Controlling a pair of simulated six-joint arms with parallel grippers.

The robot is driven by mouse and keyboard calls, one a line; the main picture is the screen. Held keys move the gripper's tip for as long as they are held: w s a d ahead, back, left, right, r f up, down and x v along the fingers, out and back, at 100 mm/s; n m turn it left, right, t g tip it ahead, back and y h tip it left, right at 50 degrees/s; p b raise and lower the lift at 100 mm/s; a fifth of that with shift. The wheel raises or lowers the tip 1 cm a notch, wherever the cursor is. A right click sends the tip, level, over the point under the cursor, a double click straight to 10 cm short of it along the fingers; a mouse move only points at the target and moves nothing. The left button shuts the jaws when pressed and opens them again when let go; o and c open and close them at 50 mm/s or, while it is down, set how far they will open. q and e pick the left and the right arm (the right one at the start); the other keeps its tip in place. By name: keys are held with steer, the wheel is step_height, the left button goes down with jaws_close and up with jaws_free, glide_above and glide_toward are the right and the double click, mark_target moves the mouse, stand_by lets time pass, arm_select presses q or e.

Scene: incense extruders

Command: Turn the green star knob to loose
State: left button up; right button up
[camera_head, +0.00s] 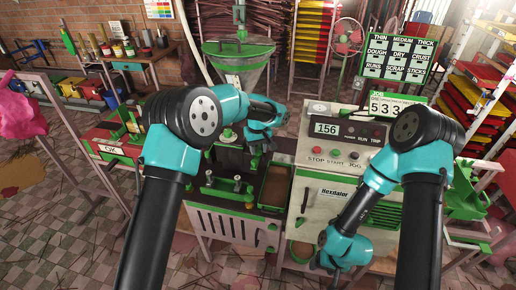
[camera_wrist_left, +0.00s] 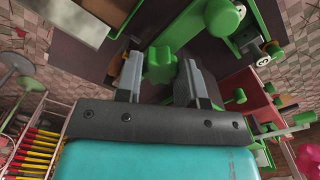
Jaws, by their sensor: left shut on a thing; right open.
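The green star knob (camera_wrist_left: 160,62) sits between the two grey fingers of my left gripper (camera_wrist_left: 160,78) in the left wrist view. My left gripper is shut on it. In the head view my left gripper (camera_head: 256,148) is over the dark upper part of the extruder machine, below the hopper, and the wrist mostly hides the knob there. My right gripper (camera_head: 314,262) is low in front of the white cabinet, open and empty, apart from the knob; its fingers show only in small part.
A green-rimmed hopper (camera_head: 238,50) stands behind the left gripper. A control panel (camera_head: 340,140) reading 156 with STOP, START and JOG buttons is to the right. Green clamps (camera_head: 228,186) and a brown tray (camera_head: 275,186) lie in front. A red-green table (camera_head: 110,140) stands left.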

mark_target(258, 149)
arm_select(q)
steer(key=o, duration=0.9)
steer(key=shift+r, duration=0.15)
step_height(258, 149, up, 17)
steer(key=shift+r, duration=0.1)
